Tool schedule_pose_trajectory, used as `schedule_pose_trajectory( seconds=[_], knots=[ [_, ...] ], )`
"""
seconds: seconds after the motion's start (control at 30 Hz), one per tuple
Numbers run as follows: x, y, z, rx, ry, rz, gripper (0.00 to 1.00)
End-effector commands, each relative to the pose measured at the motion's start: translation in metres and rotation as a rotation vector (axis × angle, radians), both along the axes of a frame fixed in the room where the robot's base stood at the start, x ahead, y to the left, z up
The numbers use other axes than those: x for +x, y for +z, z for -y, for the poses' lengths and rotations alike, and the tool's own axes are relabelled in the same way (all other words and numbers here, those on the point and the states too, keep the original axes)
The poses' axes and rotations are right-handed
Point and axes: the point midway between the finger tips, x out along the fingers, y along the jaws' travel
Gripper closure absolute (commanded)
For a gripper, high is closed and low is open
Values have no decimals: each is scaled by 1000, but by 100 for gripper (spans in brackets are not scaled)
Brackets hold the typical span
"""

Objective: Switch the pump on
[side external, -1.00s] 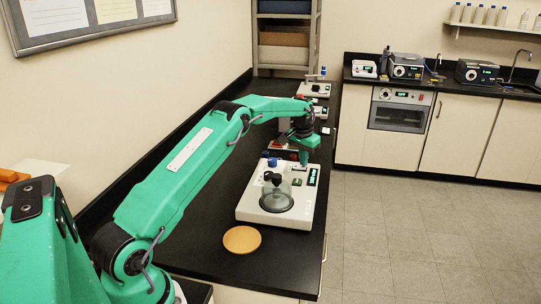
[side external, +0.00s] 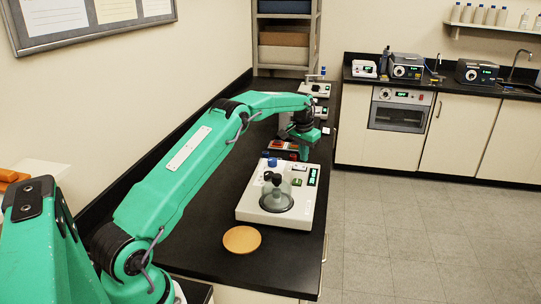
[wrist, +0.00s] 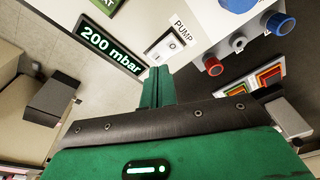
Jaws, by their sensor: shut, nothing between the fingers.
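The white vacuum unit (side external: 246,208) stands on the black bench with a clear dome (side external: 277,197) on it. In the wrist view the white pump switch (wrist: 166,45), marked PUMP, sits just beyond my fingertips, beside a lit display (wrist: 110,45) reading 200 mbar. A round mark shows on the switch, but which side is pressed in is unclear. My gripper (wrist: 160,72) has its green fingers together and empty. In the side view my gripper (side external: 304,157) is above the unit's far end, near the display (side external: 312,177). Contact with the switch cannot be made out.
Blue (wrist: 279,23) and red (wrist: 213,66) knobs lie right of the switch in the wrist view. Red and orange lit buttons (wrist: 268,76) are farther right. A tan dish (side external: 241,240) lies on the near bench. The dome's dark knob stands up close to my gripper.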

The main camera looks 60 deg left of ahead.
Motion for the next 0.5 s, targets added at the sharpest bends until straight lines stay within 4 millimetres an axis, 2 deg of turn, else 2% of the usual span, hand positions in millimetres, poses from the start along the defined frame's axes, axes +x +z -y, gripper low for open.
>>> schedule_pose_trajectory(
  seconds=[0.5],
  knots=[
    [0,30,0,0,0,1,100]
  ],
)
